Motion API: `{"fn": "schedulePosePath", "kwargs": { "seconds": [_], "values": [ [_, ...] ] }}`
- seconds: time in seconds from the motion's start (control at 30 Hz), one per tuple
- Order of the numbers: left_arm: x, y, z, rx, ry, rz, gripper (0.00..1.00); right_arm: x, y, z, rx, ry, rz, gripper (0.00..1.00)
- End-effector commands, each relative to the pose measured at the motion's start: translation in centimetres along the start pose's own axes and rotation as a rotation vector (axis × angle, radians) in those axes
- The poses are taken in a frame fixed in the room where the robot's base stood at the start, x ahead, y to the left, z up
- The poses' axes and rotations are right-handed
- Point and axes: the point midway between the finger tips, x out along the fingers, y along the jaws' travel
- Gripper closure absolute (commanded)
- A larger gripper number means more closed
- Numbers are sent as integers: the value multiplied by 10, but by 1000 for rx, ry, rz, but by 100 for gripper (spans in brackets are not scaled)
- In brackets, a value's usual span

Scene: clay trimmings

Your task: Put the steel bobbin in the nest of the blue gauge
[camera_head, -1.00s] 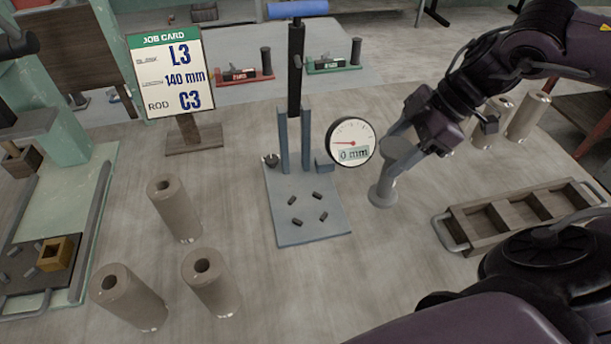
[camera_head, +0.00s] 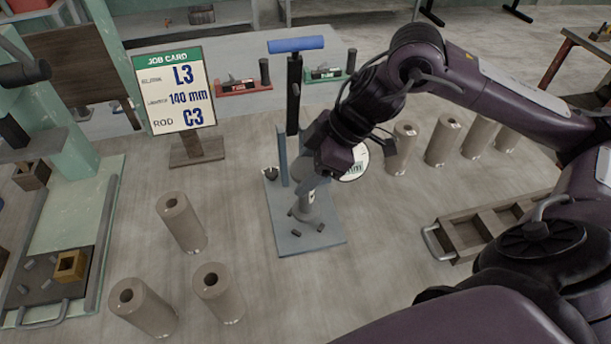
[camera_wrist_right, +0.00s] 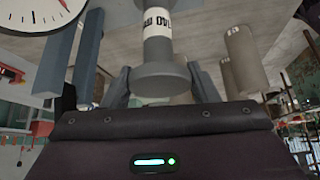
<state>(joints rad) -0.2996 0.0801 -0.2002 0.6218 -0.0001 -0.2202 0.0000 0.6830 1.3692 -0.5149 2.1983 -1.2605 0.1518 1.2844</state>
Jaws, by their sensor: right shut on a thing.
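The blue gauge has a flat base plate (camera_head: 286,243), uprights, a blue handle (camera_head: 296,44) and a dial (camera_head: 360,163) partly hidden by my right arm. Short dark pegs (camera_head: 296,233) on the plate mark the nest. The grey steel bobbin (camera_head: 308,208) is over the pegs, roughly upright; I cannot tell whether it touches the plate. My right gripper (camera_head: 309,188) is shut on it. In the right wrist view the bobbin (camera_wrist_right: 158,50) has a wide flange and a printed label between the fingers (camera_wrist_right: 160,88). My left gripper is not in view.
A job card (camera_head: 174,92) stands behind on the left, reading L3, 140 mm, C3. Several tan cylinders stand at front left (camera_head: 182,222) and back right (camera_head: 443,140). A wooden divided tray (camera_head: 462,240) is at right. A green fixture (camera_head: 75,215) is at left.

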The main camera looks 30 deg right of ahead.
Motion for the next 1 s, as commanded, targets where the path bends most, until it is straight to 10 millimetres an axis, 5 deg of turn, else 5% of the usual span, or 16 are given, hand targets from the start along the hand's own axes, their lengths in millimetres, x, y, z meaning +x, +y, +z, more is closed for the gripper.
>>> {"fn": "schedulePosePath", "kwargs": {
  "seconds": [0.3,0.67,0.7,0.87,1.0],
  "values": [
    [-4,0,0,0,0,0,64,28,0,18,2,-1,0,97],
    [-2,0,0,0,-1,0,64,32,0,20,-1,1,1,97],
    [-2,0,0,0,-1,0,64,32,0,20,0,0,0,44],
    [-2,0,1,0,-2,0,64,32,0,20,0,0,0,25],
    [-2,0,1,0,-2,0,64,32,0,20,0,0,0,25]
  ]
}}
